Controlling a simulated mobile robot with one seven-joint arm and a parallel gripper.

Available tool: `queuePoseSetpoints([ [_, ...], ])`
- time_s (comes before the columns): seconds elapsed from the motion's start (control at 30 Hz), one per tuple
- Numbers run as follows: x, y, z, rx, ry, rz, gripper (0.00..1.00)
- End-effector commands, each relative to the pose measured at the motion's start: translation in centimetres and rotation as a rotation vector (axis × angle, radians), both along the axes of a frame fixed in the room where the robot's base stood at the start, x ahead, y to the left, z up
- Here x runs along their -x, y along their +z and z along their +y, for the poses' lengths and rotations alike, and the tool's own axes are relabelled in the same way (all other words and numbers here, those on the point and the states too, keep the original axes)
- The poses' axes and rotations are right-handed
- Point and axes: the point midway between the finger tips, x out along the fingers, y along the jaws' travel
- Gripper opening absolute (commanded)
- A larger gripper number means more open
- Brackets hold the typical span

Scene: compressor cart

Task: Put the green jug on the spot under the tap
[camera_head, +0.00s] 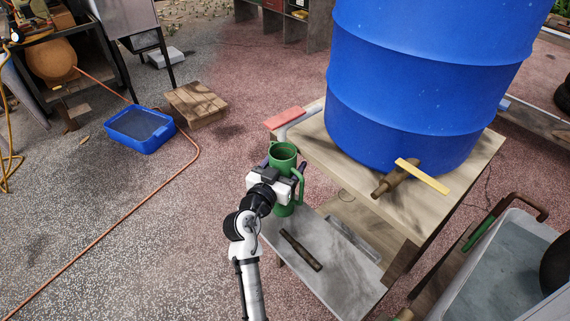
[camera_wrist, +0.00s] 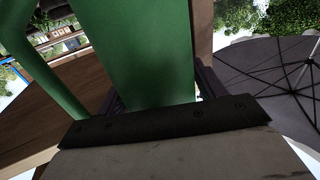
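The green jug (camera_head: 283,153) is upright at the left edge of the cart, with its handle on the right side. My gripper (camera_head: 281,172) has its fingers on both sides of the jug's body. In the wrist view the jug (camera_wrist: 148,50) fills the gap between the two dark fingers. Its base shows just over the grey lower shelf (camera_head: 330,285); I cannot tell whether it touches. The brass tap (camera_head: 388,184) with a yellow lever (camera_head: 422,176) juts from the blue barrel, to the right of the jug. No marked spot is clearly visible under it.
The blue barrel (camera_head: 420,80) stands on the wooden top (camera_head: 310,150). A red-topped piece (camera_head: 285,118) juts near the jug. A dark bar (camera_head: 300,250) and a pale bar (camera_head: 354,240) lie on the grey shelf. A grey tub (camera_head: 505,275) stands at the right.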

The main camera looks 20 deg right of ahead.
Motion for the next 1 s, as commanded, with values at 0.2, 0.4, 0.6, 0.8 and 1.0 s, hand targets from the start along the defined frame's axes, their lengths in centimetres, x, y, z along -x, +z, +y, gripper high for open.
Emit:
queuePoseSetpoints([
  [0.2, 0.0, 0.0, 0.0, 0.0, 0.0, 0.0, 0.79],
  [0.4, 0.0, 0.3, 0.0, 0.0, 0.0, 0.0, 0.79],
  [0.6, 1.8, -0.1, 2.0, 0.0, 0.003, 0.001, 0.79],
  [0.8, 4.8, 0.0, 5.4, 0.0, 0.005, 0.0, 0.79],
  [1.0, 7.1, 0.1, 7.9, 0.0, 0.003, 0.0, 0.79],
])
